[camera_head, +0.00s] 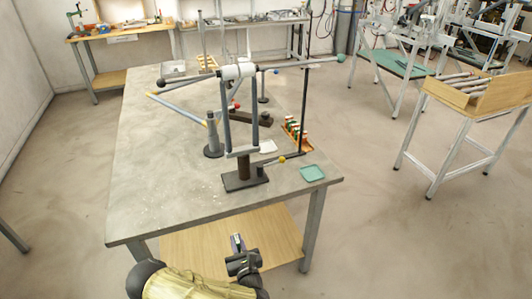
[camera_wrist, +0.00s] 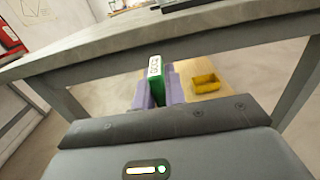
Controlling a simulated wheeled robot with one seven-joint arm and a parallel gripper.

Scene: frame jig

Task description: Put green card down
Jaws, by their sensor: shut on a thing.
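My gripper (camera_head: 239,250) hangs in front of the table's near edge in the head view. In the wrist view its purple fingers (camera_wrist: 158,88) are shut on a green card (camera_wrist: 156,84). The card stands on edge between the fingers, with a white lettered strip along its top. Its lower part is hidden by the fingers. I cannot make the card out clearly in the head view. The card is clear of the table (camera_head: 150,213), whose front edge crosses the wrist view above it.
A frame jig with long rods (camera_head: 238,72) stands on the table. A flat green tray (camera_head: 312,173) lies near the right front corner, beside a row of small coloured pieces (camera_head: 295,132). A yellow bin (camera_wrist: 205,83) sits on the wooden lower shelf (camera_head: 215,250). Bare tabletop lies front left.

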